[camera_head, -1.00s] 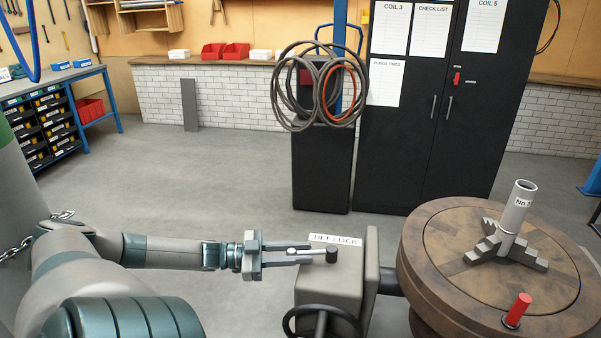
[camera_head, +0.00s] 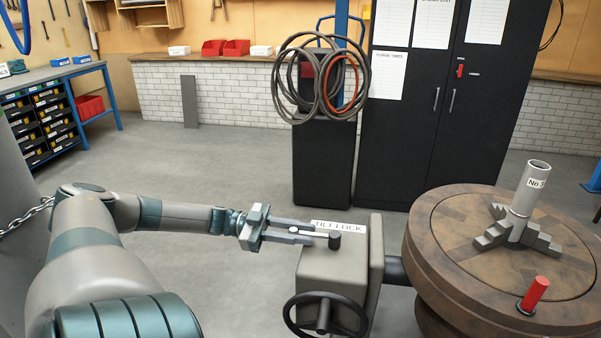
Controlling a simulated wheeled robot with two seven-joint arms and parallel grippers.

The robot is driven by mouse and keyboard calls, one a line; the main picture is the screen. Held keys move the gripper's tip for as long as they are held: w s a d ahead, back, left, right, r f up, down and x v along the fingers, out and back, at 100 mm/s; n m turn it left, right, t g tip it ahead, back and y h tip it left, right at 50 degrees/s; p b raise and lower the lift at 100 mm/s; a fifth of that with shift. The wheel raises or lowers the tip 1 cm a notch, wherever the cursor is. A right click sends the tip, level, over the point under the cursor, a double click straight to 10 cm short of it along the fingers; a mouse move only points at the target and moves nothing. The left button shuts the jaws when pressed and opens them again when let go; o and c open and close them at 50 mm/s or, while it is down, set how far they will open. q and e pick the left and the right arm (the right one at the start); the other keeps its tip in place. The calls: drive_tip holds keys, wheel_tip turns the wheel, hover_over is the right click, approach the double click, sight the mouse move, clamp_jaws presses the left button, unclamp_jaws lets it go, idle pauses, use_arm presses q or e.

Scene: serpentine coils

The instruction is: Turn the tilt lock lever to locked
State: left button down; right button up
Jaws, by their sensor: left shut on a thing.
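The tilt lock lever (camera_head: 322,235) is a short pale bar with a dark round knob on top of a grey box (camera_head: 326,271). A white TILT LOCK label (camera_head: 338,226) lies beside it. My left gripper (camera_head: 309,232) reaches in from the left and is shut on the lever. Its two fingers lie on either side of the bar, pointing right and slightly down. The bar's left part is partly hidden by the fingers. My right gripper does not show.
A dark handwheel (camera_head: 325,316) sits on the box's front. To the right is a round wooden turntable (camera_head: 440,230) with a grey stepped fixture and upright tube (camera_head: 525,188), plus a red handle (camera_head: 534,293). Open floor lies behind the box.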

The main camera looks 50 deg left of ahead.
use_arm(q)
drive_tip(key=c, duration=1.8)
unclamp_jaws()
drive_tip(key=shift+w, duration=0.15)
